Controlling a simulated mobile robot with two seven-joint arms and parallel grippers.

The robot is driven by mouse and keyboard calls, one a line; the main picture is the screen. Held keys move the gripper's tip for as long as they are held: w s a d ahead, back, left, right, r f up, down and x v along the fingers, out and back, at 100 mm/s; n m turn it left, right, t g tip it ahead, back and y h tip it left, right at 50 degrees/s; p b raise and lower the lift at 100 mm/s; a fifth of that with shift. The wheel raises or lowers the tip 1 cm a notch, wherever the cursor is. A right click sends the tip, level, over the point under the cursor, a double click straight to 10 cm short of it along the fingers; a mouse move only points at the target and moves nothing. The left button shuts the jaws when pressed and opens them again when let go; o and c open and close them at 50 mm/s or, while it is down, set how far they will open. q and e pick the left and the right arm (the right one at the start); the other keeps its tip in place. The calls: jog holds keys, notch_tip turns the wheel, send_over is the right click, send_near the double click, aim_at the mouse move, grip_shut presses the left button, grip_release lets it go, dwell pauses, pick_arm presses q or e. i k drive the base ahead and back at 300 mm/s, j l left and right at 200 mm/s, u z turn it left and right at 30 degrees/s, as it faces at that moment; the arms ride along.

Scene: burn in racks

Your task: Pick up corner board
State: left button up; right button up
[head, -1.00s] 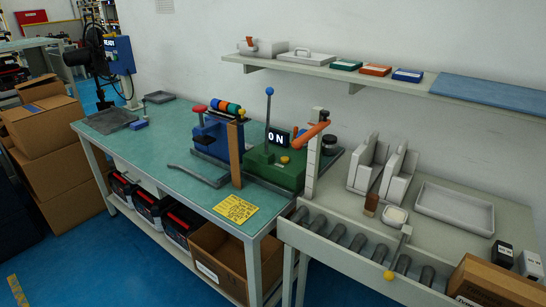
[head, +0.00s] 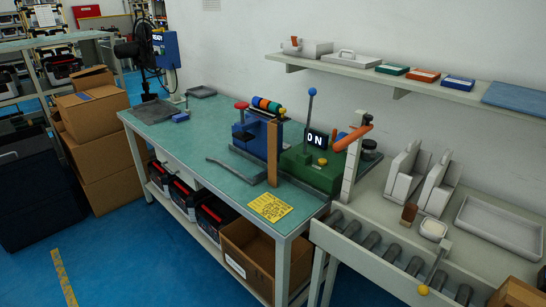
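A brown upright strip (head: 273,153), which looks like the corner board, stands at the front edge of the teal-topped bench (head: 222,163). It is in front of the blue device (head: 249,138) with coloured rolls on top and left of the green machine (head: 309,172) whose display reads ON. I cannot tell whether the strip touches either device. Neither of my grippers is in view.
A roller conveyor (head: 375,238) adjoins the bench at the right. A yellow note (head: 270,207) lies near the bench front. An open cardboard box (head: 248,255) is on the lower shelf. Stacked cartons (head: 93,125) stand at the left. Blue floor in front is clear.

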aim_at(272, 126)
jog(key=i+j, duration=0.7)
